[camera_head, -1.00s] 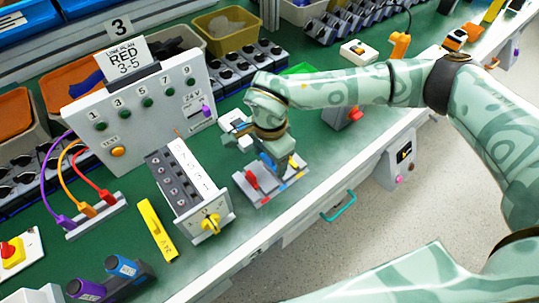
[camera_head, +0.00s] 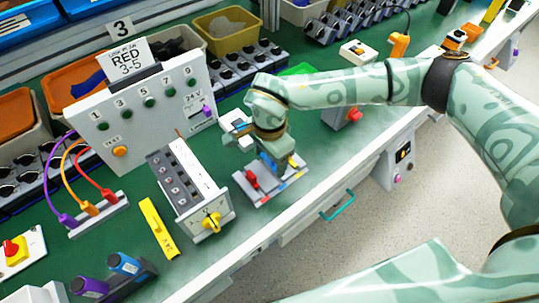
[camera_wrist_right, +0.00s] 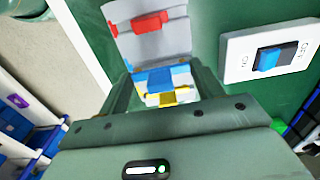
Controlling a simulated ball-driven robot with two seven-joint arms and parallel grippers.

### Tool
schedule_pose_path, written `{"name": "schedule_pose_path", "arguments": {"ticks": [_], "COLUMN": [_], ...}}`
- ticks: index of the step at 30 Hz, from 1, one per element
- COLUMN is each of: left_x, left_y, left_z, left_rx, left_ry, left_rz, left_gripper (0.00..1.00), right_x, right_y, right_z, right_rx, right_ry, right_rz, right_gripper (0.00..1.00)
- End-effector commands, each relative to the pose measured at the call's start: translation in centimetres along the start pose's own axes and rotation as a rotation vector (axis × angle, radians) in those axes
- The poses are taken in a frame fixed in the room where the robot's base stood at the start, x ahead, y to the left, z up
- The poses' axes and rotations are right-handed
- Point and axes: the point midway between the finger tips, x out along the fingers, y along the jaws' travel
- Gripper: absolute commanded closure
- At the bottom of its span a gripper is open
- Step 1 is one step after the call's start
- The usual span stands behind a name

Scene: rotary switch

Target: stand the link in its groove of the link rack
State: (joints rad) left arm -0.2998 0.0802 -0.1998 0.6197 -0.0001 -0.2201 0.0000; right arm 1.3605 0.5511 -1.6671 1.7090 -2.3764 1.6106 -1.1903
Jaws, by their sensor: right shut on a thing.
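The grey link rack (camera_head: 272,191) lies on the green bench near its front edge, in front of my right arm. A red link (camera_head: 251,180) stands at its left part and also shows at the top of the wrist view (camera_wrist_right: 150,23). My right gripper (camera_head: 277,160) points down over the rack, shut on a blue link (camera_head: 267,162). In the wrist view the blue link (camera_wrist_right: 155,78) is between the fingers, with a yellow piece (camera_wrist_right: 168,97) close by. The fingers hide the link's lower end, so I cannot tell whether it is seated. My left gripper is out of view.
A switch box with a yellow knob (camera_head: 211,222) stands left of the rack. A white-plated blue rocker switch (camera_wrist_right: 268,58) lies close by. A test panel (camera_head: 145,110) stands behind. A red-knobbed box (camera_head: 352,113) is to the right. The bench's front edge is near.

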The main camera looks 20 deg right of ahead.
Motion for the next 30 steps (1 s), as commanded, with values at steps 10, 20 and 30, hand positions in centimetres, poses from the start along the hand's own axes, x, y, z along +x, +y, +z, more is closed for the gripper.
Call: {"name": "schedule_pose_path", "arguments": {"ticks": [10, 20, 30], "left_x": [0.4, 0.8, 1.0], "left_y": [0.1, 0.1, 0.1], "left_z": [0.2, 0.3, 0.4], "left_rx": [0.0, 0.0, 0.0], "left_ry": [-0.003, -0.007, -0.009], "left_rz": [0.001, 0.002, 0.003], "left_gripper": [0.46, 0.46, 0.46], "right_x": [0.8, 1.8, 2.5], "right_y": [0.0, 0.0, 0.0], "right_z": [0.0, 0.0, 0.0], "right_rx": [-0.001, -0.001, -0.001], "right_ry": [0.0, 0.0, 0.0], "right_rz": [0.0, 0.0, 0.0], "right_gripper": [0.55, 0.55, 0.14]}}
